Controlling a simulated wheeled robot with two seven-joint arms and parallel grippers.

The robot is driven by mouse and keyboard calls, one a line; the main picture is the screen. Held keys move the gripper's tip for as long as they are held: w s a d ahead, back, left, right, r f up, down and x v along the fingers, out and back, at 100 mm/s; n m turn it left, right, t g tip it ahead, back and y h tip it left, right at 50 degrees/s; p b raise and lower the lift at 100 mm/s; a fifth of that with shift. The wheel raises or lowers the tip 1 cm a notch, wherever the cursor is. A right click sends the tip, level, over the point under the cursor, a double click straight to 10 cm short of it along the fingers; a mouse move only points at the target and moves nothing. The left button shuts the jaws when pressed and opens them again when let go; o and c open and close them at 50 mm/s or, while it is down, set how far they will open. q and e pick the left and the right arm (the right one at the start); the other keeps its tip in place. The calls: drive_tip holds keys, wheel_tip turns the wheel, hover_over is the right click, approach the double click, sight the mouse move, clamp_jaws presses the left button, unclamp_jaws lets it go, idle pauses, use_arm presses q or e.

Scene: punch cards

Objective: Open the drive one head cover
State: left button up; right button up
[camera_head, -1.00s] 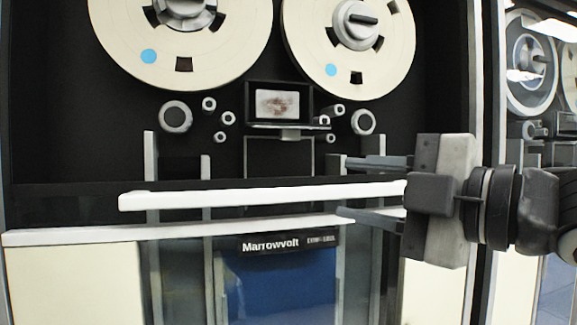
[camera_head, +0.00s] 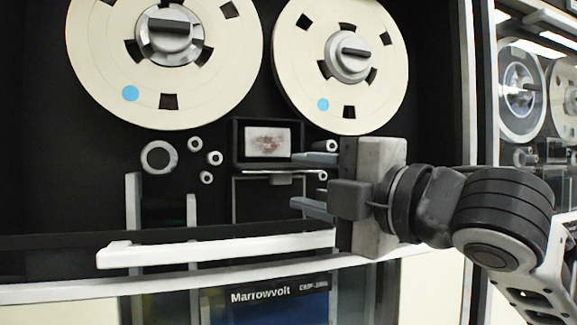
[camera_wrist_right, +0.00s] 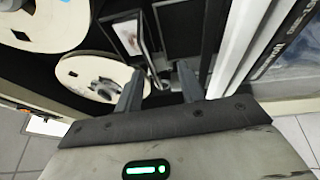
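The drive one head cover area is a small dark-framed box (camera_head: 266,141) below and between the two reels, with a smudged pale panel inside. A thin, light-edged flap (camera_head: 262,172) with a small grey tab (camera_head: 283,180) sticks out flat at its lower edge. My right gripper (camera_head: 293,182) is open and comes in from the right, one finger above and one below the tab's height. I cannot tell if either finger touches it. The wrist view shows the same open fingers (camera_wrist_right: 158,88) apart, close to the panel. My left gripper is not in view.
A long white bar (camera_head: 215,249) crosses the drive below the gripper. Two large cream reels (camera_head: 166,55) and several rollers (camera_head: 158,157) surround the head area. The Marrowvolt label (camera_head: 262,294) is below the bar. A second tape drive (camera_head: 530,95) stands at right.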

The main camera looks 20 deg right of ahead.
sight(283, 174)
drive_tip(key=x, duration=0.2)
drive_tip(key=shift+w+a, duration=0.2)
drive_tip(key=shift+w, duration=0.15)
drive_tip(key=shift+w+a, duration=0.25)
drive_tip(key=shift+w, duration=0.35)
clamp_jaws()
drive_tip(key=r+p, duration=0.1)
drive_tip(key=p, duration=0.1)
drive_tip(key=shift+h+p, duration=0.3)
drive_tip(key=shift+r+g+p, duration=0.15)
drive_tip(key=shift+g+p, duration=0.25)
drive_tip(key=shift+p, duration=0.45)
drive_tip(key=shift+s+p, duration=0.1)
drive_tip(key=shift+p, duration=0.65)
drive_tip(key=shift+m+g+p, duration=0.3)
drive_tip(key=shift+g+p, duration=0.2)
drive_tip(key=shift+p, duration=0.35)
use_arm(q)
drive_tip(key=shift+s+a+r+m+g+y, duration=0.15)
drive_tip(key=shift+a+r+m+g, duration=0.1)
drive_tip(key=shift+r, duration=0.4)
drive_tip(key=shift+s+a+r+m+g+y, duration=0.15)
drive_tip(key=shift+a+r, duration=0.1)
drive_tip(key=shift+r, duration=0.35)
use_arm(e)
drive_tip(key=shift+f, duration=0.3)
